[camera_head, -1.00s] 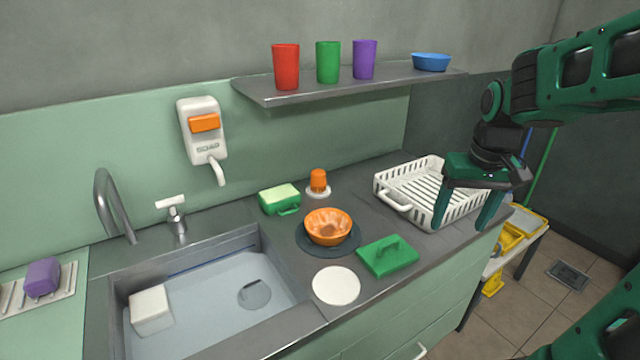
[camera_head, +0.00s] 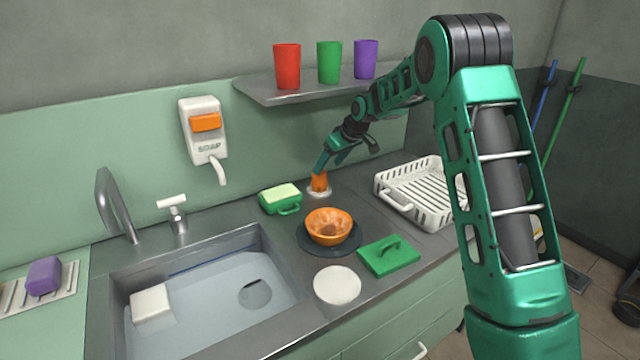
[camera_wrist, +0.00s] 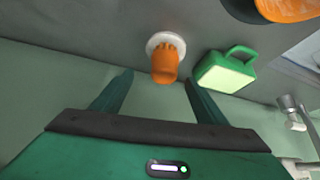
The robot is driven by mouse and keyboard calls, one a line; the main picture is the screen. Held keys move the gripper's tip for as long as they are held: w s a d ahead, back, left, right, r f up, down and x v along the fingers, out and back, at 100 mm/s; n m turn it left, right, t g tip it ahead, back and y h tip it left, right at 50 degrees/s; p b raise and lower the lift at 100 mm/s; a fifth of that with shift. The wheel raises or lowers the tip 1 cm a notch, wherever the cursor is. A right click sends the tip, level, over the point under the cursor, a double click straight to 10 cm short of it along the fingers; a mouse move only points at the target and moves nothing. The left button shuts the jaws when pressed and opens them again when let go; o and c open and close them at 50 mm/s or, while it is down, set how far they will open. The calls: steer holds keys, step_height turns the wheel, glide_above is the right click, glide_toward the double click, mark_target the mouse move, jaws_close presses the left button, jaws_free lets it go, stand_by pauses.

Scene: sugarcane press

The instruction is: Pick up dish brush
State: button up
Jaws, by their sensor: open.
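The dish brush (camera_head: 318,184), as I take it, is a short orange handle standing upright on a round white base at the back of the counter. In the wrist view its orange handle (camera_wrist: 165,65) lies between and just beyond my fingertips. My gripper (camera_head: 332,165) is open and empty, right above and behind the brush, pointing down toward it. In the head view one finger partly overlaps the top of the handle. I cannot tell whether they touch.
A green handled sponge (camera_head: 281,198) stands left of the brush. An orange bowl (camera_head: 328,228) on a dark plate is in front. A white dish rack (camera_head: 430,218) stands to the right. The shelf (camera_head: 270,97) with several cups is above. A water-filled sink (camera_head: 215,290) lies left.

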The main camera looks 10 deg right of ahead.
mark_target(322, 172)
steer(key=shift+w+a+f, duration=0.35)
steer(key=shift+w+f, duration=0.05)
steer(key=shift+f, duration=0.15)
steer(key=x, duration=0.6)
steer(key=shift+a+f, duration=0.2)
steer(key=shift+a, duration=0.05)
steer(key=c, duration=1.1)
